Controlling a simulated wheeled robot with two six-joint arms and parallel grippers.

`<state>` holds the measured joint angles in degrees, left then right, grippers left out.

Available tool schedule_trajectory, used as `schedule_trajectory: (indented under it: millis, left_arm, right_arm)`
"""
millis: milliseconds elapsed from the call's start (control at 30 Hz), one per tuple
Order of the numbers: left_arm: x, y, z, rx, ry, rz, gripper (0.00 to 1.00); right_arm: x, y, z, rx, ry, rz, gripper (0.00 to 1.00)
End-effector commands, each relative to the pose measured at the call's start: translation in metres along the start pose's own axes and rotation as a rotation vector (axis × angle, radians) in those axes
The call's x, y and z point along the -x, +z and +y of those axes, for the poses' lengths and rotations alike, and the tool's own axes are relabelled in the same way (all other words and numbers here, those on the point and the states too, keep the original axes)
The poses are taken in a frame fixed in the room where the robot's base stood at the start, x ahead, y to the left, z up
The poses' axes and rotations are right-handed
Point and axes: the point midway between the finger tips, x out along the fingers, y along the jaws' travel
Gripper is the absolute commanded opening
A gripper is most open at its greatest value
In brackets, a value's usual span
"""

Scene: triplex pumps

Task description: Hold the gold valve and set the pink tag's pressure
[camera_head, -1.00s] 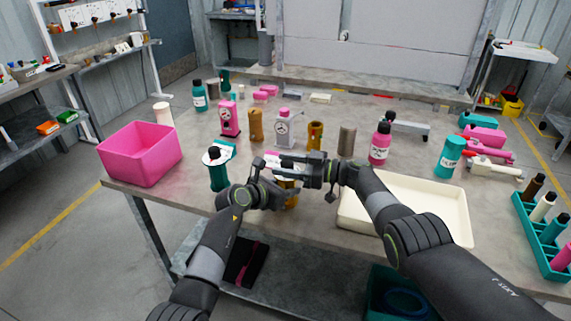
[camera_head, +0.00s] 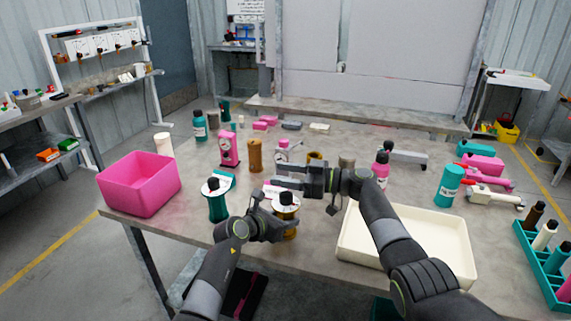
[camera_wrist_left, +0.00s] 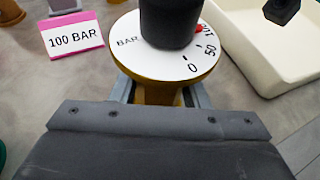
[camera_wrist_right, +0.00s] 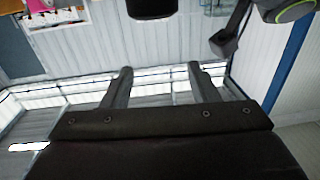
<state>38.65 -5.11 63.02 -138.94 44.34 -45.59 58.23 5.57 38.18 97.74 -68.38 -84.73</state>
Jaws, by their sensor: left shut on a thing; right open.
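The gold valve (camera_head: 291,232) stands near the table's front edge. It has a white dial and a black knob (camera_head: 285,198). My left gripper (camera_wrist_left: 163,94) is shut around the valve's gold body just under the dial (camera_wrist_left: 140,62). The dial reads BAR with 0, 50 and a partly hidden 100; a red mark shows by the knob near the upper numbers. The pink-edged tag (camera_wrist_left: 73,37) reads 100 BAR and lies on the table beside the valve. My right gripper (camera_head: 276,176) is open and empty, pointing left, above and behind the knob, apart from it.
A teal valve (camera_head: 217,207) with a similar dial stands left of the gold one. A pink bin (camera_head: 135,190) is at the left corner and a cream tray (camera_head: 452,275) at the right front. Several bottles and cylinders stand behind, including a pink bottle (camera_head: 381,170).

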Motion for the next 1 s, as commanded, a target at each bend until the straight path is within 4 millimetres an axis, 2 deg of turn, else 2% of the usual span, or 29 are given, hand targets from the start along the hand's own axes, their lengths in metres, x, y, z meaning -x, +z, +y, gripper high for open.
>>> schedule_trajectory:
  millis: [100, 233, 667, 700, 867, 1000]
  left_arm:
    - [0.0, 0.0, 0.001, 0.0, 0.001, 0.001, 0.07]
    - [0.0, -0.001, 0.001, 0.0, 0.001, 0.001, 0.07]
    - [0.0, -0.001, 0.0, 0.0, 0.001, 0.001, 0.07]
    - [0.0, -0.001, 0.0, 0.0, 0.001, 0.001, 0.44]
    - [0.0, -0.001, 0.0, 0.0, 0.001, 0.001, 0.65]
    - [0.0, -0.001, 0.0, 0.0, 0.0, 0.001, 0.67]
  right_arm:
    - [0.0, -0.018, 0.0, 0.004, 0.001, 0.0, 0.54]
    - [0.0, -0.029, 0.0, 0.001, 0.001, 0.0, 0.54]
    - [0.0, -0.033, 0.0, -0.001, 0.001, -0.001, 0.54]
    - [0.0, -0.033, 0.0, -0.001, 0.001, -0.001, 0.54]
    - [0.0, -0.033, 0.0, -0.001, 0.001, -0.001, 0.54]
    - [0.0, -0.033, 0.0, -0.001, 0.001, -0.001, 0.54]
